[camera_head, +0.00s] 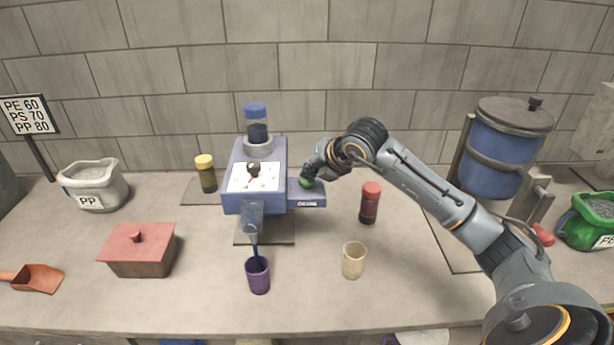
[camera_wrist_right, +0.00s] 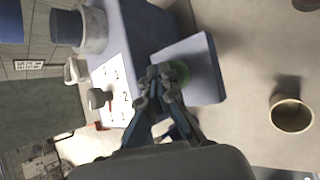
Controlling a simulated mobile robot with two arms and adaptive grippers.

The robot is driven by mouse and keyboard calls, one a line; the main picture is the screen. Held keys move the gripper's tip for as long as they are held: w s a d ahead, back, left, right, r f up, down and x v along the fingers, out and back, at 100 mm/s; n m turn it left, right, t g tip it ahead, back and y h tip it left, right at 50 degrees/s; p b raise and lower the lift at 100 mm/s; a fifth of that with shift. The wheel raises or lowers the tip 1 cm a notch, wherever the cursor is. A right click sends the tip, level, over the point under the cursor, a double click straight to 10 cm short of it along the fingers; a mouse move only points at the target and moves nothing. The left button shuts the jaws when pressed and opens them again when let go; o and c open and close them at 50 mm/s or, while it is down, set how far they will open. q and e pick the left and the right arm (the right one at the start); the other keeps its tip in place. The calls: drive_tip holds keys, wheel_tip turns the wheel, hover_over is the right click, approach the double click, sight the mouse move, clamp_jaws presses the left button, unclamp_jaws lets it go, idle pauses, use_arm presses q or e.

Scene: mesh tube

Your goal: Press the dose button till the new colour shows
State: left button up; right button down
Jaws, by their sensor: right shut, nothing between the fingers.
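The blue dosing machine (camera_head: 240,200) stands at the middle of the counter, with a white dial panel and a clear, blue-capped bottle (camera_head: 257,125) of dark blue contents on top. The green dose button (camera_head: 306,183) is on its right side box; it also shows in the wrist view (camera_wrist_right: 181,72). My right gripper (camera_head: 312,177) is shut and empty, its fingertips at the button and partly covering it; I cannot tell how far it is pressed. A dark blue stream (camera_head: 255,248) runs from the spout into a purple cup (camera_head: 258,276). My left gripper is out of view.
A beige cup (camera_head: 353,260) and a red-capped jar (camera_head: 370,203) stand right of the machine, a yellow-capped jar (camera_head: 206,174) left. A red lidded box (camera_head: 138,250), an orange scoop (camera_head: 36,279) and a PP sack (camera_head: 92,186) are farther left. A blue drum (camera_head: 493,158) stands right.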

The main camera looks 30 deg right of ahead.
sight(309, 181)
drive_tip(key=shift+r, duration=0.8)
drive_tip(key=shift+p, duration=0.3)
drive_tip(key=shift+r+p, duration=1.4)
drive_tip(key=shift+r, duration=1.15)
